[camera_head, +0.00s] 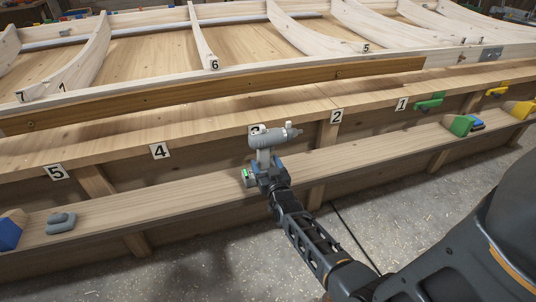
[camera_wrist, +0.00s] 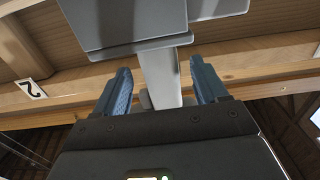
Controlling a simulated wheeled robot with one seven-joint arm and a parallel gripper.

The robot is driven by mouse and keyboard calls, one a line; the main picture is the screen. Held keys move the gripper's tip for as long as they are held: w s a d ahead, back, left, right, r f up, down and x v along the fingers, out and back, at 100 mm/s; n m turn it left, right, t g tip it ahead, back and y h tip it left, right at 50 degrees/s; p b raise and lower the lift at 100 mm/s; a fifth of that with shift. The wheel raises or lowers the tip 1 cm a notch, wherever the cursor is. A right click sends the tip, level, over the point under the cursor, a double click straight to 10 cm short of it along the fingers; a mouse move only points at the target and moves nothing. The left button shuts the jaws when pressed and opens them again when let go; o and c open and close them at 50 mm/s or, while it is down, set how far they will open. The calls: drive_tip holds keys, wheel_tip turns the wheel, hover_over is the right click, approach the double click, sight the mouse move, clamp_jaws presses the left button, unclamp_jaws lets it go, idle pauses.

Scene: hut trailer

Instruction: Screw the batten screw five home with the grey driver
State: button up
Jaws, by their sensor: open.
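The grey driver (camera_head: 268,140) is above the front ledge in the head view, its nose pointing right. My gripper (camera_head: 266,163) is just below it, at its handle. In the wrist view, the grey handle (camera_wrist: 160,75) stands between my two blue fingers, with a gap visible on both sides. The gripper is open around it. The brown batten (camera_head: 200,98) runs along the front of the pale frame, with small dark dots on it. A number 5 label (camera_head: 55,172) is on the bench front at the left. I cannot make out screw five itself.
The front ledge (camera_head: 150,205) holds a grey piece (camera_head: 61,222) and a blue block (camera_head: 9,232) at the left. Green (camera_head: 462,125) and yellow (camera_head: 523,110) holders stand at the right. Pale curved ribs rise behind the batten. The ledge between the grey piece and driver is clear.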

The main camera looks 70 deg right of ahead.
drive_tip(key=shift+r+b+x, duration=0.15)
drive_tip(key=shift+b+x, duration=0.05)
drive_tip(key=shift+x, duration=0.95)
drive_tip(key=shift+r+b+x, duration=0.2)
drive_tip(key=shift+x, duration=0.9)
drive_tip(key=shift+c, duration=0.4)
clamp_jaws()
drive_tip(key=shift+w+r, duration=0.1)
drive_tip(key=shift+r, duration=0.05)
